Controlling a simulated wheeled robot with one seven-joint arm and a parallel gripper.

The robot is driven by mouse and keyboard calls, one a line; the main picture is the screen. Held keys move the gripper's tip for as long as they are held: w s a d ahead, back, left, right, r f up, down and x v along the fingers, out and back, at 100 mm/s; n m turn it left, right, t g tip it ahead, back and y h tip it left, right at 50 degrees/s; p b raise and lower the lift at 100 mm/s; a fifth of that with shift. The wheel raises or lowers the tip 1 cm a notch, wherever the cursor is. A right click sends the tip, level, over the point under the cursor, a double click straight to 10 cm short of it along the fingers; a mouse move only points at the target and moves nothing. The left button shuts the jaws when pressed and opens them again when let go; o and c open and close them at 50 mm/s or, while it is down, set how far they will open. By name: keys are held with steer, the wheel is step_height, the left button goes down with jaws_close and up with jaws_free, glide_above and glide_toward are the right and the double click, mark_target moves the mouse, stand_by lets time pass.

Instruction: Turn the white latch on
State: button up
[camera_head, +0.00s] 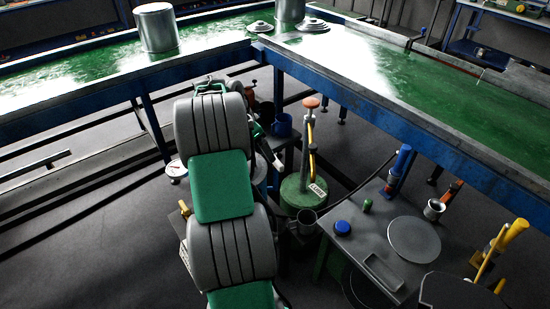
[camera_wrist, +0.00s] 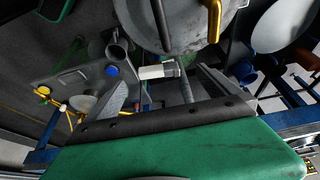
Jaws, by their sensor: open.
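A small white block-like piece, which looks like the white latch (camera_wrist: 154,72), shows in the wrist view beside a large round grey part. My gripper (camera_wrist: 150,80) is open, with one grey finger on each side of the white piece as seen from the wrist. I cannot tell whether either finger touches it, or how deep it lies between them. In the head view my grey and green arm covers the middle of the scene, and I cannot make out the latch or the fingertips there.
A green tank (camera_head: 302,197) with a yellow hose stands right of my arm. Long green-topped benches (camera_head: 430,95) run behind. Open floor lies left.

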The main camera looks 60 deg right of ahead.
mark_target(276, 162)
steer(key=shift+m, duration=0.5)
steer(key=s+d+f, duration=0.1)
steer(key=f, duration=0.1)
steer(key=s+d+f+p, duration=0.1)
steer(key=d+f, duration=0.1)
steer(key=f, duration=0.1)
steer(key=s+d+f, duration=0.1)
steer(key=f, duration=0.1)
steer(key=shift+s+d+f+p, duration=0.15)
steer(key=shift+s+f+p, duration=0.15)
steer(key=shift+f, duration=0.1)
steer(key=c, duration=1.3)
steer(key=shift+o, duration=0.2)
